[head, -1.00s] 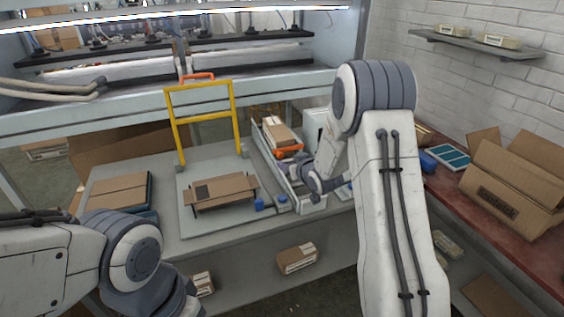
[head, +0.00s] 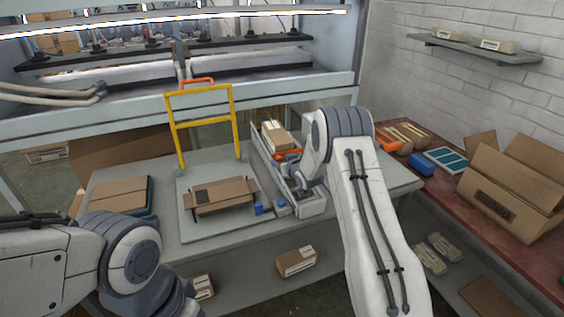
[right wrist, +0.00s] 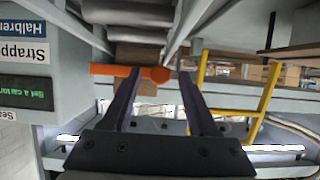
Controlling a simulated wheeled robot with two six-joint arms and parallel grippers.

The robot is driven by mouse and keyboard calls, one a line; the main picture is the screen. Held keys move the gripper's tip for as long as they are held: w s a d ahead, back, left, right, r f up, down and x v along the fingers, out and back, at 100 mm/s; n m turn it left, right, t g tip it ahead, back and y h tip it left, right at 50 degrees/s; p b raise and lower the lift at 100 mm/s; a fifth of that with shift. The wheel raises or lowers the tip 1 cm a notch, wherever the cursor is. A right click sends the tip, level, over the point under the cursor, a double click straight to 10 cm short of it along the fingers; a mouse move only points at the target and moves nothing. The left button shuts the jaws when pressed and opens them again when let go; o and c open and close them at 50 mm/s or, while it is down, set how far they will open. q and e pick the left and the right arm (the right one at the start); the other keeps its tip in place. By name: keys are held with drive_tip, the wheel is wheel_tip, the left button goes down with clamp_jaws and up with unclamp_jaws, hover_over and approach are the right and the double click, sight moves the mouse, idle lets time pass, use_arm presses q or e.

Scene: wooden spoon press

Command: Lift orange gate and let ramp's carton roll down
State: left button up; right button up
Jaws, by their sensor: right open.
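The orange gate (head: 287,154) lies across the ramp (head: 313,208) just below a brown carton (head: 274,138) with a pale label. My right gripper (head: 292,172) is at the ramp, close in front of the gate. In the right wrist view my right gripper (right wrist: 160,73) is open. The gate's orange bar (right wrist: 108,70) crosses behind one fingertip, and its rounded end shows between the two tips. Whether the fingers touch it I cannot tell. Brown cardboard (right wrist: 137,55) shows just beyond the bar. My left arm is at the lower left; its gripper is out of view.
A yellow frame (head: 204,120) with an orange handle stands left of the ramp over a flat carton (head: 222,195). A machine with a green-text screen (right wrist: 35,95) is close beside my right gripper. An open box (head: 515,185) stands at right.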

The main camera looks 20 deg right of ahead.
clamp_jaws()
idle(1.4)
